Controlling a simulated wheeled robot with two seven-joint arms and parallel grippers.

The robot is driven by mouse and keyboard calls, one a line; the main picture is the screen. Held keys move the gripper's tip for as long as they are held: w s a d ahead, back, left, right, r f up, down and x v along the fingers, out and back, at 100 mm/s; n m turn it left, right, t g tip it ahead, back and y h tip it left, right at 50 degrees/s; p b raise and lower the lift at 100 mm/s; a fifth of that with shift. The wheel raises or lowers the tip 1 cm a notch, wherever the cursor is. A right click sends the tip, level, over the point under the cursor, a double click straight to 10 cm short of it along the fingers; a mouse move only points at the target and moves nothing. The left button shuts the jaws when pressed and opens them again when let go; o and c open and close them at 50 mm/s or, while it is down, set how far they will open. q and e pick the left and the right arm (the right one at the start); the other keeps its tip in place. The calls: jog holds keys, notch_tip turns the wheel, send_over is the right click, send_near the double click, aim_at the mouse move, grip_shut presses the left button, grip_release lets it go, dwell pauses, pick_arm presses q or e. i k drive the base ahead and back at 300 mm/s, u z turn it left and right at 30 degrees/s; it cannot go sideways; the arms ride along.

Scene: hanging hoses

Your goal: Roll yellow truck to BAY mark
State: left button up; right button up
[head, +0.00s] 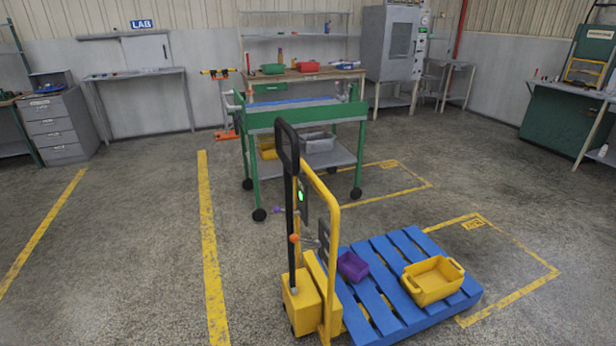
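The yellow pallet truck (303,294) stands upright in the lower middle of the head view. Its black loop handle (288,150) rises above a yellow frame with a small green light. A blue slatted pallet (385,285) lies against its right side; its forks are hidden, so I cannot tell if they are under the pallet. A yellow-outlined floor mark (520,292) with a small label, too small to read surely, lies right of the pallet, which partly covers it. A second outlined mark (415,188) lies farther back. Neither gripper is in view.
The pallet carries a purple bin (353,266) and a yellow crate (433,280). A green wheeled cart (305,120) stands just behind the truck. A yellow floor line (209,240) runs at left. Floor is free at left and far right.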

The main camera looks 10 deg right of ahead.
aim_at(304, 311)
jog(key=u, duration=1.45)
jog(key=i, duration=1.7)
jog(key=z, duration=0.25)
